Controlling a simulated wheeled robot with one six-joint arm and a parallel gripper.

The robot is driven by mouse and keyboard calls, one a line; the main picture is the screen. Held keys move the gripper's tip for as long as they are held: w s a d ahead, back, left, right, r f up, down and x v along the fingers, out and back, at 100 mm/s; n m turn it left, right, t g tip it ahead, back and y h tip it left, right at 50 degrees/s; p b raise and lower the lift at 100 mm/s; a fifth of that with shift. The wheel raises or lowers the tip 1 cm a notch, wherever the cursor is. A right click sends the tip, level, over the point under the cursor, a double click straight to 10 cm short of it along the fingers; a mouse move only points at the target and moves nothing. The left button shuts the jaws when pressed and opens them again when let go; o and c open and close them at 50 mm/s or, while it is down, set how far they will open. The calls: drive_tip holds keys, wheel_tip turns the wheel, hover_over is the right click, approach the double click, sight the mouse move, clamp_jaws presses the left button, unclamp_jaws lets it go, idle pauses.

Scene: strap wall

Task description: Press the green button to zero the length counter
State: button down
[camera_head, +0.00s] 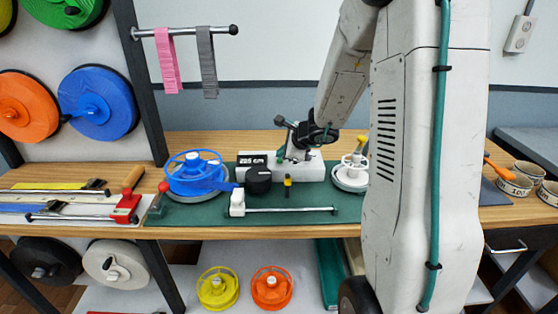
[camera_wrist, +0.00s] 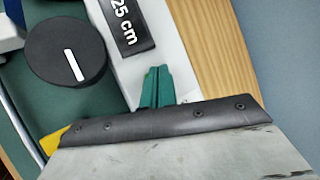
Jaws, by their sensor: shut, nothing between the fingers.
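The length counter is a long white housing (camera_head: 312,170) on the bench, with a black display (camera_head: 251,159) at its left end. The display also shows in the wrist view (camera_wrist: 128,22), where "25 cm" can be read. My gripper (camera_head: 281,154) is over the housing, just right of the display. In the wrist view its two teal fingertips (camera_wrist: 157,86) are closed together with nothing between them, over the white top. I cannot make out the green button apart from the fingertips; it seems hidden by them. Whether they touch the housing is not clear.
A black knob (camera_head: 258,180) with a white mark stands in front of the counter. A blue reel (camera_head: 193,173) is to the left and a white reel (camera_head: 350,174) to the right. A metal rod (camera_head: 290,210) lies in front on the green mat (camera_head: 210,216).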

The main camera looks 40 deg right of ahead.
drive_tip(key=shift+f, duration=0.5)
idle(0.7)
drive_tip(key=shift+r, duration=0.95)
drive_tip(key=shift+r, duration=0.1)
wheel_tip(320, 180, up, 5)
drive_tip(key=shift+f, duration=0.1)
idle(0.3)
idle(0.7)
